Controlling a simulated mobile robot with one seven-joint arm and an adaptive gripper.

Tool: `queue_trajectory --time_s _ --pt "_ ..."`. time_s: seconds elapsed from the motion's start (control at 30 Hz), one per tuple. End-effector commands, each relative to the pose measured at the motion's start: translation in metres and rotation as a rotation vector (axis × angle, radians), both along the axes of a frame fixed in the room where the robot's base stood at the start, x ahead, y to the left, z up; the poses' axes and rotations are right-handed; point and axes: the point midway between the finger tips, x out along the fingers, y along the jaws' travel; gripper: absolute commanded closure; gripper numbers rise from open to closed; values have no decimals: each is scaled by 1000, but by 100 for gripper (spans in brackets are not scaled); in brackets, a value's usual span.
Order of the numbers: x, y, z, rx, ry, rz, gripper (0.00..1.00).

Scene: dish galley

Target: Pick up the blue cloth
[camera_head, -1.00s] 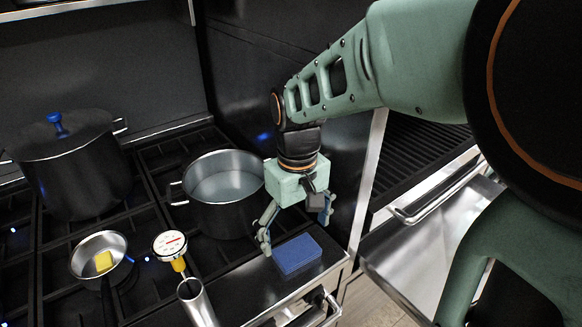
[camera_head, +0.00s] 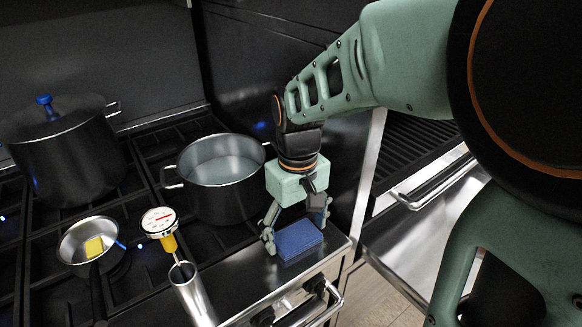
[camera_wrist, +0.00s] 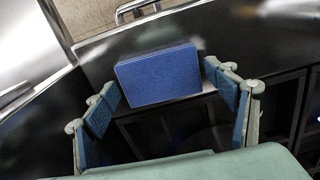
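The blue cloth (camera_head: 297,241) is a thick folded rectangular block lying flat on the stove's dark front ledge, near its right corner. In the wrist view the cloth (camera_wrist: 158,77) lies ahead of and between the spread fingers. My gripper (camera_head: 296,230) hangs just above and behind the cloth, its fingers apart on either side. In the wrist view my gripper (camera_wrist: 165,98) is open, with gaps between its blue pads and the cloth and nothing held.
A large pot (camera_head: 216,182) of liquid stands close behind my gripper. A lidded pot (camera_head: 66,155), a small pan (camera_head: 72,251) with a yellow block, a dial thermometer (camera_head: 159,222) and a metal cylinder (camera_head: 190,291) are to the left. A handle (camera_head: 328,303) runs below the ledge.

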Motion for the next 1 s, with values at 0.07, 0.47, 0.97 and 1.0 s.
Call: queue_trajectory --time_s 0.07,0.47,0.97,1.0 --pt "0 0 0 0 0 0 33" --pt "0 0 0 0 0 0 55" --pt "1 0 81 0 -4 0 55" --pt "1 0 87 0 -4 0 55"
